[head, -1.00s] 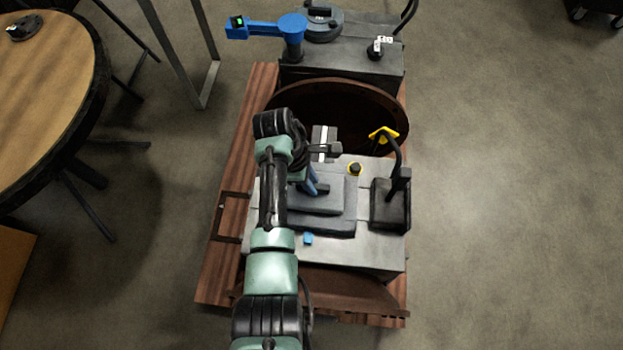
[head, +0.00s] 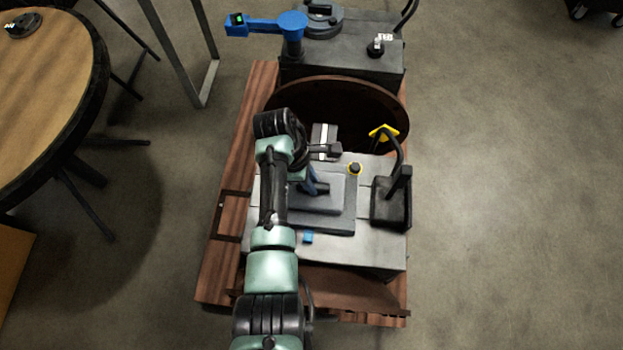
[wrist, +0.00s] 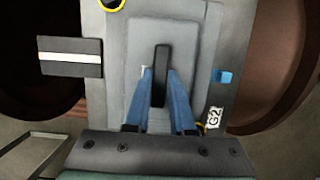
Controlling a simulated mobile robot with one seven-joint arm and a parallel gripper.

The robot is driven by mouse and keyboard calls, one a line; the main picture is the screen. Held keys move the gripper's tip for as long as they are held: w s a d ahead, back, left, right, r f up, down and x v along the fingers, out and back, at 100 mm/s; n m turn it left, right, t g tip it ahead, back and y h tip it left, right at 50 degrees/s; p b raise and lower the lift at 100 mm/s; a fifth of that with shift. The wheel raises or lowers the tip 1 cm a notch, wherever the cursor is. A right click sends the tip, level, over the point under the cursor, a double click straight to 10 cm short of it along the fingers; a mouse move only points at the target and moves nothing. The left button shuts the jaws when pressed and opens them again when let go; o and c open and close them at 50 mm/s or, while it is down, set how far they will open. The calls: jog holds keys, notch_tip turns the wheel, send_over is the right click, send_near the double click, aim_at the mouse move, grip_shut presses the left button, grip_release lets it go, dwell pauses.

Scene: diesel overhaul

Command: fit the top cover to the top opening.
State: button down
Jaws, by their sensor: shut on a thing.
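The top cover (head: 318,193) is a grey stepped plate with a dark bar handle, on the upper face of the grey engine block (head: 374,245). In the wrist view the cover (wrist: 190,45) fills the middle, with its handle (wrist: 161,60) upright in the picture. My gripper (head: 312,183) has blue fingers; in the wrist view they (wrist: 160,74) are shut on the handle, one on each side. The top opening is not visible; the cover and a wider grey plate around it hide that area. I cannot tell whether the cover is fully seated.
A black open box (head: 391,205) with a curved pipe and yellow tag stands right of the cover. A yellow-ringed knob (head: 354,169) and small blue block (head: 308,238) are close by. A brown round flange (head: 340,95) rises behind. Open floor lies right.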

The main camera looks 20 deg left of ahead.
jog(key=c, duration=0.7)
grip_release()
jog(key=p+v, duration=0.2)
jog(key=v, duration=1.1)
jog(key=shift+d, duration=0.1)
